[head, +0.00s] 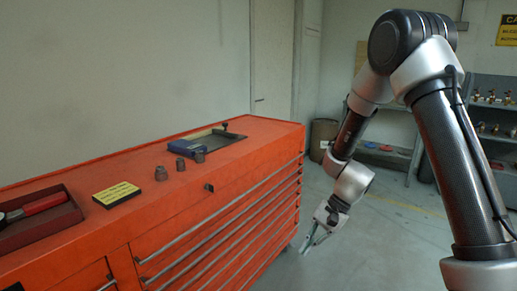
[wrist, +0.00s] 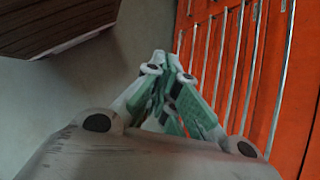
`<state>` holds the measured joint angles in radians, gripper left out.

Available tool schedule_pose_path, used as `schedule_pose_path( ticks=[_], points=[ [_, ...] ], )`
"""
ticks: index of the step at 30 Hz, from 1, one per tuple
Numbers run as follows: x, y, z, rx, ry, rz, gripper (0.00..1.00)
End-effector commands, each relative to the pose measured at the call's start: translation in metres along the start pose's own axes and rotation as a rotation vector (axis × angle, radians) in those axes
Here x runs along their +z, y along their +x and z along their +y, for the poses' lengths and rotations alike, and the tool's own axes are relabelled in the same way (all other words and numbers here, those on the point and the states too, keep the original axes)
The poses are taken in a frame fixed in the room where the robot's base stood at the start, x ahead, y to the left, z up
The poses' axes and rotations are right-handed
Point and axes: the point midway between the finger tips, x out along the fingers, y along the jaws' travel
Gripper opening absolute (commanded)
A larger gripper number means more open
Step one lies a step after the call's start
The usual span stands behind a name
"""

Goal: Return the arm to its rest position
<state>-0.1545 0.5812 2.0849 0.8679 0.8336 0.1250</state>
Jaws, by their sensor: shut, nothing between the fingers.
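My gripper (head: 307,245) hangs low at the end of my bent arm in the head view, pointing down in front of the orange tool cabinet (head: 225,225). In the wrist view my gripper (wrist: 165,95) shows its green-padded fingers drawn together, shut with nothing between them. The cabinet's drawer fronts (wrist: 240,70) stand to the right of the fingers there, apart from them as far as I can see. No gate valve can be made out clearly in either view.
Shelves (head: 490,120) and a brown barrel (head: 322,138) stand behind. Grey floor is open around my gripper.

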Motion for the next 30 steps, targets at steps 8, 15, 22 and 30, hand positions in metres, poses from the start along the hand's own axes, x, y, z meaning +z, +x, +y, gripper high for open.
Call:
schedule_pose_path(
  ticks=[8, 15, 22, 30],
  points=[
    [0.06, -0.136, 0.082, 0.226, -0.442, 0.138, 0.0],
    [0.1, -0.223, 0.149, 0.388, -0.666, 0.337, 0.0],
    [0.135, -0.274, 0.188, 0.422, -0.744, 0.581, 0.0],
    [0.159, -0.301, 0.192, 0.355, -0.757, 0.751, 0.0]
  ],
)
